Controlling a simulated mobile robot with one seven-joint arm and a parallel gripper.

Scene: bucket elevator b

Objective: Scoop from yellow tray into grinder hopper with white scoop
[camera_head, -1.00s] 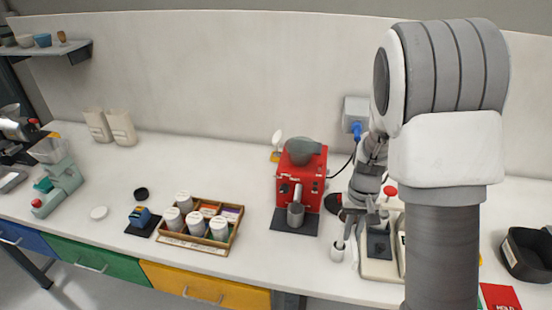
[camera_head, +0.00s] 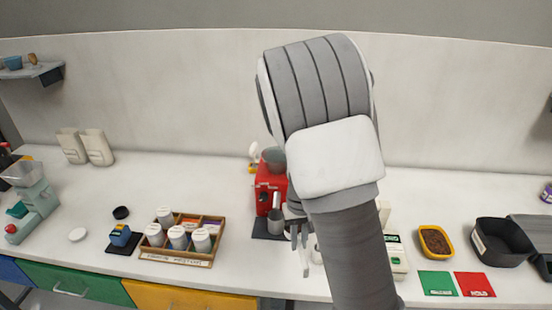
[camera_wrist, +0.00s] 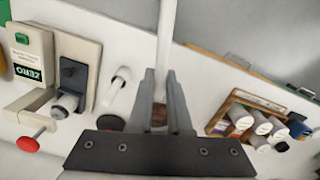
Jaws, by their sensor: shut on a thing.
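The yellow tray (camera_head: 423,231) stands on the counter at the right in the head view and holds brown grains. The red grinder (camera_head: 265,187), with a grey hopper (camera_head: 274,158) on top, stands near the middle, its right side hidden by my arm. My gripper (camera_head: 302,234) is in front of the grinder, above the counter. It is shut on the white scoop (camera_head: 306,264), whose slim white part hangs below the fingers. In the wrist view, the fingers (camera_wrist: 159,75) hold the scoop (camera_wrist: 166,30), which runs out of the top.
A wooden rack (camera_head: 212,227) with white jars stands left of the grinder. A pale device (camera_head: 397,256) stands behind my arm. Green (camera_head: 437,283) and red (camera_head: 474,284) cards lie in front of the tray. A black bin (camera_head: 501,243) is right of it.

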